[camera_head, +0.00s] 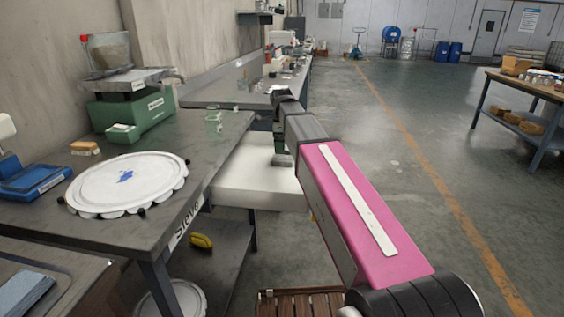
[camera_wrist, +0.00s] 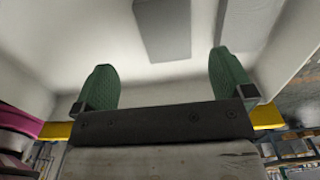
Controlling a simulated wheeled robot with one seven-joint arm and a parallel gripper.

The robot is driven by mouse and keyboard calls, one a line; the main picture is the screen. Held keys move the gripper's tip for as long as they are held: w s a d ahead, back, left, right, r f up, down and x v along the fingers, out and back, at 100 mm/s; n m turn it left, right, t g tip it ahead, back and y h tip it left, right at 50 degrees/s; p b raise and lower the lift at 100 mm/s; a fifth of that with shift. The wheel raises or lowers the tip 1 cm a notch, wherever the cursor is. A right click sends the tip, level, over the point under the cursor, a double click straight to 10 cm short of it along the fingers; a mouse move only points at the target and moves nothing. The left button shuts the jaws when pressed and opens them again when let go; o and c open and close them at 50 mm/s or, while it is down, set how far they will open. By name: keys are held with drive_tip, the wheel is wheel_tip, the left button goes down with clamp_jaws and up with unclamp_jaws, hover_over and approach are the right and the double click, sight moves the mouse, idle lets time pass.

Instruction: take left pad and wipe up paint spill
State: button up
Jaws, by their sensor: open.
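A blue paint blot (camera_head: 126,176) lies near the middle of a round white sieve-like disc (camera_head: 95,194) on the grey table at the left. A small tan-and-white pad (camera_head: 86,148) lies on the table behind the disc. My gripper (camera_head: 282,160) is at the end of my pink arm, right of the table and over a white box-like surface, apart from both pads. In the wrist view its two green fingers (camera_wrist: 162,62) stand wide apart with nothing between them.
A green scale (camera_head: 135,108) stands at the table's back. A blue device (camera_head: 38,180) sits at the left edge. The white box (camera_head: 255,180) is beside the table's right edge. Yellow gloves or similar (camera_head: 201,241) lie on the lower shelf. The aisle floor right is clear.

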sight(283, 158)
drive_tip(key=shift+w+d+f, duration=0.15)
drive_tip(key=shift+w+f, duration=0.05)
drive_tip(key=shift+f, duration=1.65)
drive_tip(key=shift+w+d+f, duration=0.1)
drive_tip(key=shift+w+f, duration=0.05)
drive_tip(key=shift+f, duration=1.65)
drive_tip(key=c, duration=1)
